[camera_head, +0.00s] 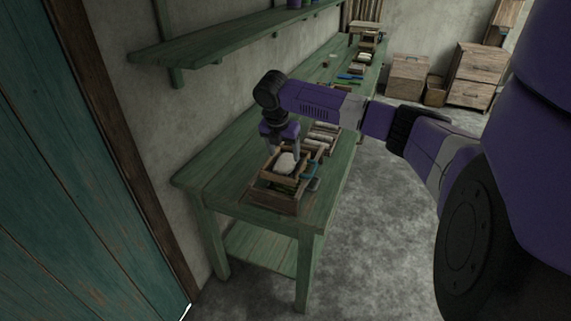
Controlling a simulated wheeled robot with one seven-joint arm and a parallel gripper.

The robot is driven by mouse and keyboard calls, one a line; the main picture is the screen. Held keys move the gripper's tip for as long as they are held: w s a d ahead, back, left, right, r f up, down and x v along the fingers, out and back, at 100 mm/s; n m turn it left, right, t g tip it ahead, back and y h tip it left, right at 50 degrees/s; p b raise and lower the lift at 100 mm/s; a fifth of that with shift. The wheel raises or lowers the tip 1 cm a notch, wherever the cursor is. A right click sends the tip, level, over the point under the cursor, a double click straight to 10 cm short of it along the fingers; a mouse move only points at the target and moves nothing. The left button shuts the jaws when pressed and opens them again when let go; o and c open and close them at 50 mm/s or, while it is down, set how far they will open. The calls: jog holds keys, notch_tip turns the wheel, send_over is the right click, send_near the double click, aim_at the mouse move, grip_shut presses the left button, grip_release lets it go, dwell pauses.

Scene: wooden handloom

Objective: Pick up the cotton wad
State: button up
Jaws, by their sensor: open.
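A white cotton wad (286,164) lies in a small wooden box (278,184) near the front end of a long green table. My gripper (284,151) points down right over the box, with its fingers at the level of the wad. It is open. The fingertips are small in this view, so I cannot tell whether they touch the wad.
The green table (222,168) has bare room left of the box. Beside and behind the box stand trays with light rolls (325,132) and other small items. A green shelf (215,42) hangs on the wall above. Wooden cabinets (473,72) stand at the back right.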

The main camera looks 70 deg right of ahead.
aim_at(286, 161)
jog(key=x, duration=0.4)
jog(key=shift+s+a, duration=0.1)
jog(key=shift+s, duration=0.05)
jog(key=c, duration=1.2)
